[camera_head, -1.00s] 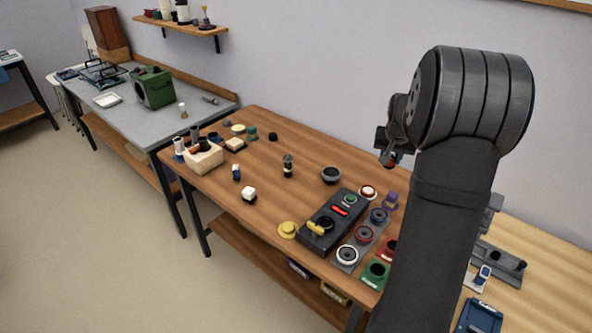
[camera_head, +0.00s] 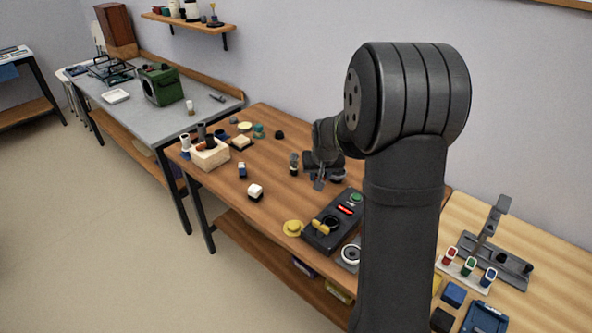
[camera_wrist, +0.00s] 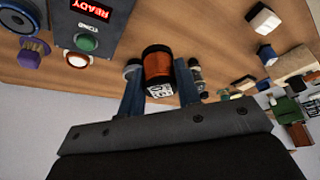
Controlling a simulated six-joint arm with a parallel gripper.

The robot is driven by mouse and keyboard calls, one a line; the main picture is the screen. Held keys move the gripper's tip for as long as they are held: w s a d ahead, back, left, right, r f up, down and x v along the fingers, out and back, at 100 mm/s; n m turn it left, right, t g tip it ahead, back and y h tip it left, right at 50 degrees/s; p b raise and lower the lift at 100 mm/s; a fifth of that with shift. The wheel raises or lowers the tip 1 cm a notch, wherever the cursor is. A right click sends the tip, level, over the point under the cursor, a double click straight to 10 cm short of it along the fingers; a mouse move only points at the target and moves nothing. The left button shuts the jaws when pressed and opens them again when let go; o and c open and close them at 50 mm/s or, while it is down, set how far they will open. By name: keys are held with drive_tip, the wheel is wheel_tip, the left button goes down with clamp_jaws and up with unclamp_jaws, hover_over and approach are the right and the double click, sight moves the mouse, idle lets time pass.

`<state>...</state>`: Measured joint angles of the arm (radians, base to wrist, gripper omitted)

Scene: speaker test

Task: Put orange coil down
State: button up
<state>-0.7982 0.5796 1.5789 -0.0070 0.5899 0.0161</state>
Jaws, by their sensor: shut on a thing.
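The orange coil (camera_wrist: 157,65) is a copper-orange winding with black ends and a white printed label. In the wrist view it sits between the two fingers of my gripper (camera_wrist: 158,82), which is shut on it. In the head view my gripper (camera_head: 319,184) is low over the middle of the brown table, behind the black tester. The coil cannot be made out there. The wrist view shows wood beyond the coil; whether it touches the table I cannot tell.
The black tester (camera_head: 325,232) has a red lit display reading READY in the wrist view. A small dark cylindrical part (camera_head: 294,164) stands close left of my gripper.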

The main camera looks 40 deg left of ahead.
drive_tip(key=s+a+f, duration=0.1)
drive_tip(key=a+f, duration=0.1)
drive_tip(key=a, duration=0.1)
drive_tip(key=s+a+f, duration=0.2)
drive_tip(key=a+f, duration=0.1)
drive_tip(key=a, duration=0.1)
drive_tip(key=s+a+f, duration=0.1)
drive_tip(key=a+f, duration=0.1)
drive_tip(key=a, duration=0.1)
drive_tip(key=shift+s+a+f, duration=0.25)
drive_tip(key=shift+s+a, duration=0.05)
drive_tip(key=shift+a, duration=0.05)
drive_tip(key=shift+f, duration=1.95)
drive_tip(key=shift+f, duration=0.1)
drive_tip(key=o, duration=1)
drive_tip(key=shift+c, duration=0.2)
drive_tip(key=v, duration=1.2)
